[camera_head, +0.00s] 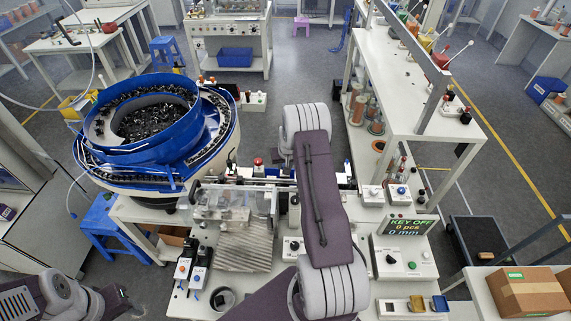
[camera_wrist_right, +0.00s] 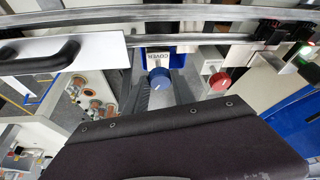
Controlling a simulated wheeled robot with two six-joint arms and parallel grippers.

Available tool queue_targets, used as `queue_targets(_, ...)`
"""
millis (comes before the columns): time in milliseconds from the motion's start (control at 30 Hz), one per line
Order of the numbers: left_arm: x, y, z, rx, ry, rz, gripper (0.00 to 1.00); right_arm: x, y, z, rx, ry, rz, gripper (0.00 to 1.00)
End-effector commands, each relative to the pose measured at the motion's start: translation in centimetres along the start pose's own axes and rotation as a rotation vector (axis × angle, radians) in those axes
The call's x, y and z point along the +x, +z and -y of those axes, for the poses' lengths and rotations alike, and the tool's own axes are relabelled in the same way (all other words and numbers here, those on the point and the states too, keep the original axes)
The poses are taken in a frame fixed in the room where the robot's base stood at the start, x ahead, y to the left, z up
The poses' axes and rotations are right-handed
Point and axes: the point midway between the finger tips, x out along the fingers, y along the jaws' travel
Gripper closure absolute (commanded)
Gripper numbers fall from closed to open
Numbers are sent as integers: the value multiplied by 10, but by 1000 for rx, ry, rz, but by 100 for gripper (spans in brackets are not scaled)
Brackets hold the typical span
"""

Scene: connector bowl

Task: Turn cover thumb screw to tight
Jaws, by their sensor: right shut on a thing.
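The cover thumb screw is a blue round knob (camera_wrist_right: 160,84) with a white mark. It sits under a blue block labelled COVER (camera_wrist_right: 156,58) in the right wrist view. My right gripper (camera_wrist_right: 161,92) is at this knob, with grey finger-like parts on both sides of it; its dark body fills the lower part of that view. In the head view my right arm hides the knob and the fingertips. My left gripper (camera_head: 112,301) is low at the left edge of the head view, away from the machine; its jaws are not clear.
A red knob (camera_wrist_right: 219,82) on a white block stands right of the blue knob. A plate with a black handle (camera_wrist_right: 40,60) lies to its left. A blue bowl feeder (camera_head: 150,115) stands left of my right arm.

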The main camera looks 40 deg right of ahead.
Motion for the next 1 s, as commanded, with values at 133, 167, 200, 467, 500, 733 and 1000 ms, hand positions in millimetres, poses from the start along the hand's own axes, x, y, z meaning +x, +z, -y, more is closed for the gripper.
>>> queue_targets(133,9,1,0,0,0,0,53,3,0,3,97,43,-4,100)
queue_targets(167,14,1,0,0,0,0,53,4,0,3,122,53,-4,100)
queue_targets(200,21,2,0,0,0,0,53,6,0,3,156,67,-7,100)
queue_targets(467,80,8,2,0,0,0,53,11,0,5,390,161,-10,100)
queue_targets(500,88,9,2,0,0,0,53,10,0,5,425,175,-10,100)
queue_targets(733,118,12,2,0,0,0,53,6,-2,7,630,259,-8,100)
queue_targets(1000,124,13,2,0,0,0,53,2,-6,8,868,358,-5,100)
